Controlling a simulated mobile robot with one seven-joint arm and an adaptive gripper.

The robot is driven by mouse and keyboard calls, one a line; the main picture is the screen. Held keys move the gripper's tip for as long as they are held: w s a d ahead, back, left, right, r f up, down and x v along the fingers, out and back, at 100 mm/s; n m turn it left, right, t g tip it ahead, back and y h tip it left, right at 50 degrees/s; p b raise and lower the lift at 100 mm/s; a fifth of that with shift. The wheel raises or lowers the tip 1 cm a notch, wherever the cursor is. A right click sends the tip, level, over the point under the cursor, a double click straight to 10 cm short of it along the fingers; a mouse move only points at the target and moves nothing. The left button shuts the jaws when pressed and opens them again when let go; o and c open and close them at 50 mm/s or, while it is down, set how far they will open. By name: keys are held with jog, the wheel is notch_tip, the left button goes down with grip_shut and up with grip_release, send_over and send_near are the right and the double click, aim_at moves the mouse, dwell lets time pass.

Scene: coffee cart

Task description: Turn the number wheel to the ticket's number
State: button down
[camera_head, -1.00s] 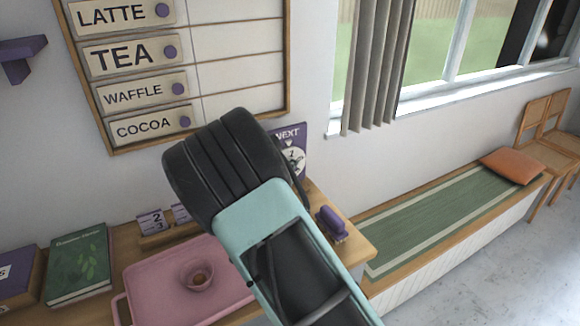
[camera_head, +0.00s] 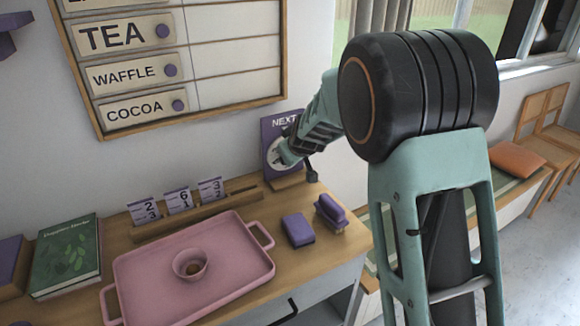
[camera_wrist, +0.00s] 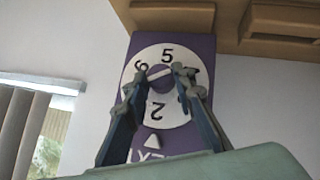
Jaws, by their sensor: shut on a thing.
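The number wheel (camera_wrist: 176,112) is a white disc with black digits on an upright purple "NEXT" board (camera_head: 270,132). In the wrist view the board looks upside down. A 2 sits beside the white triangle mark, a 5 is opposite, and another digit at left looks like a 6; digits at right are partly covered by a finger. My gripper (camera_wrist: 158,75) reaches the wheel's middle, shut on its central knob (camera_wrist: 160,84). Three ticket cards, left (camera_head: 145,210), middle (camera_head: 180,197) and right (camera_head: 211,188), stand in a wooden rack, with small printed digits.
A pink tray (camera_head: 135,283) with a small bowl (camera_head: 190,263) lies in front of the rack (camera_head: 240,196). A purple block (camera_head: 298,230) and a purple-handled stamp (camera_head: 331,212) stand near the counter's right end. A green book (camera_head: 66,255) lies at left.

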jog(key=shift+w+d+f+m+g+y+b, duration=0.3)
jog(key=shift+m+g+y+b, duration=0.55)
jog(key=shift+m+y+b, duration=1.75)
jog(key=shift+w+d+f+m+g+y+b, duration=0.1)
jog(key=shift+d+f+m+g+y+b, duration=0.45)
jog(key=shift+m+y+b, duration=1.95)
jog(key=shift+w+f+m+g+y+b, duration=0.2)
jog(key=shift+m+g+y+b, duration=1.2)
jog(key=shift+y, duration=2.3)
jog(key=shift+r+m+t, duration=0.1)
jog(key=shift+m+t, duration=0.3)
jog(key=shift+t, duration=0.1)
jog(key=c, duration=1.6)
grip_release()
jog(key=shift+a, duration=0.1)
